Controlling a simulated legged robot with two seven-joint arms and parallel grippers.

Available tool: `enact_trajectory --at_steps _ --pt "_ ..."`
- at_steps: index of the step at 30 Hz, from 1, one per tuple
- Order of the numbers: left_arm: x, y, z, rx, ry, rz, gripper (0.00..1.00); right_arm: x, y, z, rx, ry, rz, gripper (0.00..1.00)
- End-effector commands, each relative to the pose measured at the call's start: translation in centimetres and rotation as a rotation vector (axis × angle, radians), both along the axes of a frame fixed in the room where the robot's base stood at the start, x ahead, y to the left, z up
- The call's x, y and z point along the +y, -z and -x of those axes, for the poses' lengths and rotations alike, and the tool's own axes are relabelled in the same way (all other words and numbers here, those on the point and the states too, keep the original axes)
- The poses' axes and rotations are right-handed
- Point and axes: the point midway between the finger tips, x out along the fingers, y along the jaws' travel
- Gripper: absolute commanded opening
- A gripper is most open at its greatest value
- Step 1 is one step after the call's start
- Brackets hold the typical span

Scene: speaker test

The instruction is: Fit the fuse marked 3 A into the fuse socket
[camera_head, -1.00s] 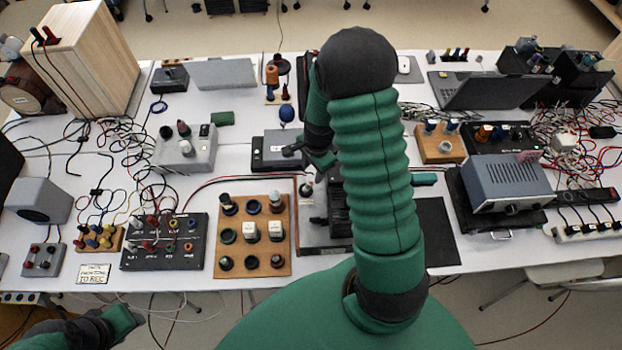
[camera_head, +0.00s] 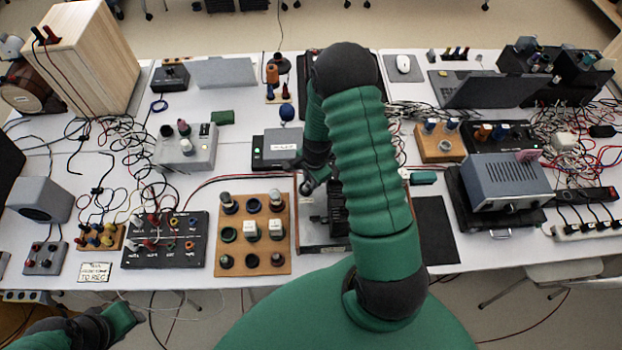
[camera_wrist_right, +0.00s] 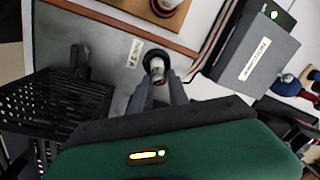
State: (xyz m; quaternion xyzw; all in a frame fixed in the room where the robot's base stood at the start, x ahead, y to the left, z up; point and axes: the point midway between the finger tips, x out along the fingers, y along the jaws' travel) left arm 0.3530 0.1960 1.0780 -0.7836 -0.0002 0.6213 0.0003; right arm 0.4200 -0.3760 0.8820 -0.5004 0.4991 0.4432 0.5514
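A small fuse-like cylinder (camera_wrist_right: 156,68) with a pale body and darker end stands in a black ring, apparently the fuse socket, on a grey panel (camera_wrist_right: 108,50). My right gripper (camera_wrist_right: 160,80) has its fingers on either side of the cylinder, seemingly apart from it. In the head view the right gripper (camera_head: 308,186) is low over the panel, right of the wooden board (camera_head: 238,262). Fuse-like parts (camera_head: 227,203) and white labelled blocks (camera_head: 250,230) sit on that board. No 3 A mark is readable. My left gripper (camera_head: 122,318) is at the lower left, away from the table.
A grey box with a green light (camera_head: 278,148) stands behind the right gripper. A black slotted block (camera_wrist_right: 65,105) is close beside it. Red and black cables run behind the board. A black terminal panel (camera_head: 165,256) lies left of the board.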

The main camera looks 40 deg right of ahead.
Motion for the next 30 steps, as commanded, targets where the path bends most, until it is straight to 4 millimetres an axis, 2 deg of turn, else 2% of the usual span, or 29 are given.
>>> enact_trajectory --at_steps 1,4,8,9,15,25,30 --pt "0.0 0.0 0.0 0.000 0.000 0.000 0.36 0.0 0.0 0.0 0.000 0.000 0.000 0.13" --pt "0.0 0.0 0.0 0.000 0.000 0.000 0.36 0.0 0.0 0.0 0.000 0.000 0.000 0.00" --pt "0.0 0.0 0.0 0.000 0.000 0.000 0.36 0.0 0.0 0.0 0.000 0.000 0.000 0.00" --pt "0.0 0.0 0.0 0.000 0.000 0.000 0.36 0.0 0.0 0.0 0.000 0.000 0.000 0.19" --pt "0.0 0.0 0.0 0.000 0.000 0.000 0.36 0.0 0.0 0.0 0.000 0.000 0.000 0.43" --pt "0.0 0.0 0.0 0.000 0.000 0.000 0.36 0.0 -0.3 0.0 -0.001 0.000 0.001 0.43" --pt "0.0 0.3 0.0 0.000 0.000 0.000 0.36 -0.1 -2.8 0.2 -0.005 -0.001 0.004 0.43"
